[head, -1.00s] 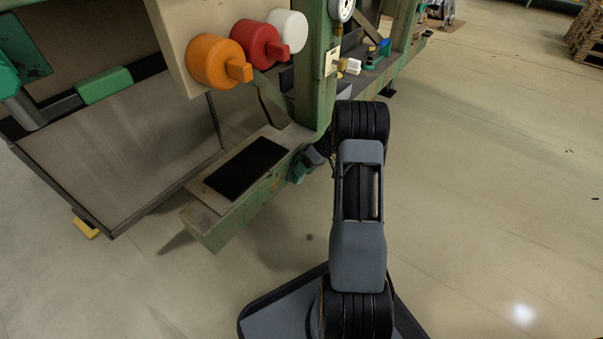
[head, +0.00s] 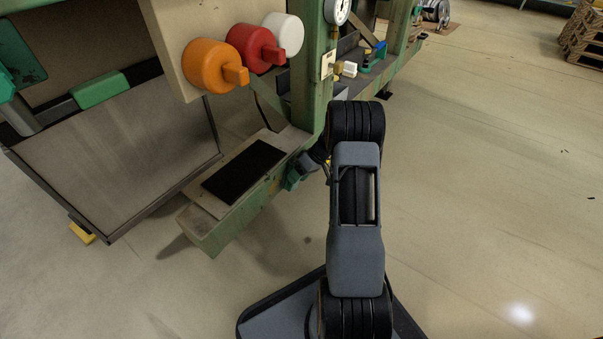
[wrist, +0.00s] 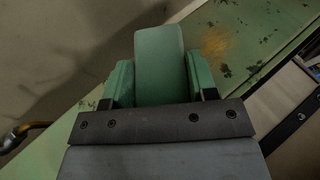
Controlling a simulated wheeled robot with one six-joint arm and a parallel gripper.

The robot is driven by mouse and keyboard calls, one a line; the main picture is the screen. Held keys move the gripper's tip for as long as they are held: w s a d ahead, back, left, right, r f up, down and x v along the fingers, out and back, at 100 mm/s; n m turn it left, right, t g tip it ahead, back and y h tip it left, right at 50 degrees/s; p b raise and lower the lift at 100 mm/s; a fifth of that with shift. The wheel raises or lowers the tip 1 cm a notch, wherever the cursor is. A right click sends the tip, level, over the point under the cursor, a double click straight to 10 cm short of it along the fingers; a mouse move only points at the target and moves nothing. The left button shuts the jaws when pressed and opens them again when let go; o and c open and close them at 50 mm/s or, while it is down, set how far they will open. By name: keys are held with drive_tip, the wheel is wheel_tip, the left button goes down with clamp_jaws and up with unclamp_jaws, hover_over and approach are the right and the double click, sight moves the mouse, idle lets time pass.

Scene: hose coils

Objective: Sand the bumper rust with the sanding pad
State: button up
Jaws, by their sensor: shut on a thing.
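The sanding pad is a green block (wrist: 160,62) in the middle of the wrist view. My gripper (wrist: 160,80) is shut on it, with one green finger on each side. The bumper is a long green beam (wrist: 268,50) with dark chipped spots. An orange-brown rust patch (wrist: 218,42) lies on it, ahead and to the right of the pad. I cannot tell whether the pad touches the beam. In the head view my gripper (head: 298,172) is small and partly hidden by my arm, beside the green beam (head: 215,238). The rust is not clear there.
Orange (head: 211,66), red (head: 252,47) and white (head: 284,36) knobs stick out above the beam. A black mat (head: 244,172) lies on the beam's top. A gauge (head: 337,10) sits on the green post. The floor to the right is open.

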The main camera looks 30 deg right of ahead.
drive_tip(key=shift+s+a, duration=0.3)
drive_tip(key=shift+a, duration=0.35)
drive_tip(key=shift+s+a, duration=0.3)
drive_tip(key=shift+a, duration=0.3)
drive_tip(key=shift+a, duration=0.1)
drive_tip(key=shift+s+a, duration=0.35)
drive_tip(key=shift+a, duration=0.4)
drive_tip(key=shift+s+a, duration=0.3)
drive_tip(key=shift+a, duration=0.4)
drive_tip(key=shift+s+a, duration=0.35)
drive_tip(key=shift+a, duration=0.4)
drive_tip(key=shift+s+a, duration=0.35)
drive_tip(key=shift+a, duration=0.4)
drive_tip(key=shift+s+a, duration=0.4)
drive_tip(key=shift+a, duration=0.4)
drive_tip(key=shift+s+a, duration=0.35)
drive_tip(key=shift+a, duration=0.4)
drive_tip(key=s+d, duration=0.3)
drive_tip(key=s, duration=0.3)
drive_tip(key=shift+s, duration=0.15)
